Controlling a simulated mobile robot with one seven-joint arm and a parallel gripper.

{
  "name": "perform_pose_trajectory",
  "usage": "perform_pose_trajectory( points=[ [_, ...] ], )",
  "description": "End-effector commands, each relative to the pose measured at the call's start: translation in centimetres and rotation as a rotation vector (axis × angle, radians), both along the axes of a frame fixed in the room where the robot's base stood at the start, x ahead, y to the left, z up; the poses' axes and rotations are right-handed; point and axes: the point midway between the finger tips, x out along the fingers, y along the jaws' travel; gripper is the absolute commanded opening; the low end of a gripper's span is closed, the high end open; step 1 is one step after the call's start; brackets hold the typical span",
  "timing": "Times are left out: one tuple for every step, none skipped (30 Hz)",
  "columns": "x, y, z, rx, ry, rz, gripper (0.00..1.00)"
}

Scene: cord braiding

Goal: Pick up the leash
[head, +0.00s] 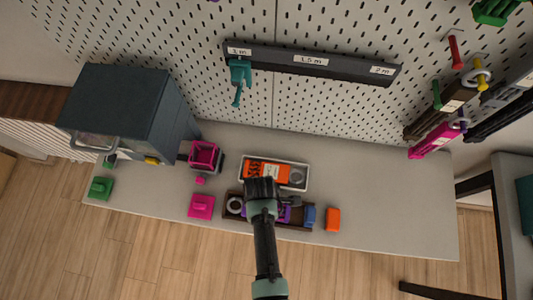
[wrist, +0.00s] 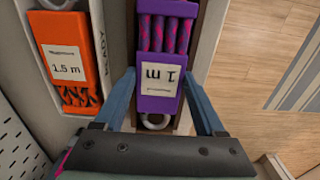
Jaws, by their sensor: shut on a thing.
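The leash is a purple pack (wrist: 165,85) with a white label reading 1 m, magenta-and-purple cords at one end and a pale ring at the other. It lies in or just above the brown tray (wrist: 202,50); I cannot tell whether it is lifted. In the head view, a little purple (head: 283,214) shows beside my gripper (head: 262,192), which hides the rest. In the wrist view, the blue fingers of my gripper (wrist: 162,92) are shut on the pack's two sides. An orange leash pack (wrist: 68,62), labelled 1.5 m, lies in a white tray marked READY (wrist: 101,45).
A dark rack (head: 310,60) on the pegboard is labelled 1 m, 1.5 m and 2 m; a teal item (head: 239,80) hangs under 1 m. A blue-grey cabinet (head: 125,110) stands left. An orange block (head: 333,219) sits right of the brown tray. The bench's right part is clear.

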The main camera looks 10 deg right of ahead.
Motion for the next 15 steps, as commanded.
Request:
perform_pose_trajectory(
  points=[
    [0.0, 0.0, 0.0, 0.000, -0.001, 0.000, 0.03],
    [0.0, 0.0, 0.0, 0.000, -0.001, 0.000, 0.03],
    [0.0, 0.0, 0.1, 0.000, -0.001, 0.000, 0.03],
    [0.0, 0.0, 0.1, 0.000, -0.001, 0.000, 0.03],
    [0.1, 0.0, 0.2, 0.000, -0.001, 0.000, 0.03],
    [0.0, 0.0, 0.4, 0.000, -0.001, 0.000, 0.03],
    [0.0, 0.0, 0.5, 0.000, -0.001, 0.000, 0.03],
    [0.0, 0.0, 0.7, 0.000, -0.001, 0.000, 0.03],
    [0.0, 0.0, 1.0, 0.000, -0.001, 0.000, 0.03],
    [0.1, 0.0, 1.3, 0.000, -0.002, 0.000, 0.03],
    [0.1, 0.0, 1.7, 0.000, -0.002, 0.000, 0.03],
    [0.1, 0.0, 2.2, 0.000, -0.002, 0.001, 0.03],
    [0.1, 0.0, 2.6, 0.000, -0.004, 0.001, 0.03],
    [0.1, 0.0, 3.0, 0.000, -0.003, 0.001, 0.03],
    [0.1, 0.0, 3.7, 0.000, -0.004, 0.001, 0.03]
  ],
)
